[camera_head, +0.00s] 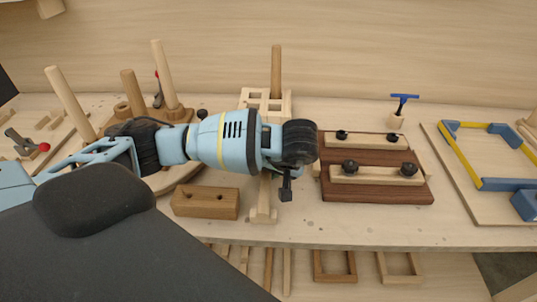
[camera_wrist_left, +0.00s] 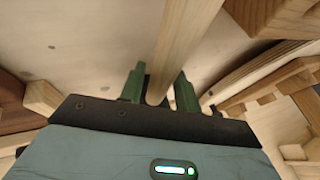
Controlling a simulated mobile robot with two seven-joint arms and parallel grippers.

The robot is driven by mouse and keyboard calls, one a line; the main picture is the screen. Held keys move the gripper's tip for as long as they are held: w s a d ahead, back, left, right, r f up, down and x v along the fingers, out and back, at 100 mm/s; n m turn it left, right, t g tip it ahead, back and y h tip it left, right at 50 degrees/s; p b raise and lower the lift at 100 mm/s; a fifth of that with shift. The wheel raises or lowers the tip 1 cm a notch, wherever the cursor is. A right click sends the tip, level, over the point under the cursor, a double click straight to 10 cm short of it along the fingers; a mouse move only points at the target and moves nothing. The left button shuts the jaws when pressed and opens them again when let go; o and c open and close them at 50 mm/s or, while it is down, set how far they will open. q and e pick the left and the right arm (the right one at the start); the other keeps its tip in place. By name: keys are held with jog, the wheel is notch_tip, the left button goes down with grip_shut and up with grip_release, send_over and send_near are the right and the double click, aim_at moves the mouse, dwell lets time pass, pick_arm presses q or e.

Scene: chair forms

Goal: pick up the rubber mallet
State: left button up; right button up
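I cannot clearly make out the rubber mallet or a mallet head. A brown wooden handle (camera_head: 276,68) stands upright in a pale slotted wooden rack (camera_head: 283,103) behind my left arm; what its lower end joins is hidden. My left gripper (camera_head: 286,190) points down over the bench, just right of a pale wooden bar and foot (camera_head: 262,214). In the left wrist view its green fingers (camera_wrist_left: 159,90) are apart, with a pale wooden bar (camera_wrist_left: 188,40) showing between them. I see no grip on it. My right gripper is out of view.
A brown wooden block (camera_head: 206,202) lies left of the gripper. A dark clamping board with black knobs (camera_head: 385,190) lies close on its right. Wooden posts (camera_head: 163,75) stand at the left. A blue and yellow frame (camera_head: 480,150) lies far right. The front bench edge is clear.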

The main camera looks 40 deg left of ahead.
pick_arm(q)
grip_shut()
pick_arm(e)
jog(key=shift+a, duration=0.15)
pick_arm(q)
notch_tip(320, 180, up, 10)
jog(key=shift+f+p, duration=0.2)
jog(key=shift+p, duration=0.65)
jog(key=shift+r, duration=0.3)
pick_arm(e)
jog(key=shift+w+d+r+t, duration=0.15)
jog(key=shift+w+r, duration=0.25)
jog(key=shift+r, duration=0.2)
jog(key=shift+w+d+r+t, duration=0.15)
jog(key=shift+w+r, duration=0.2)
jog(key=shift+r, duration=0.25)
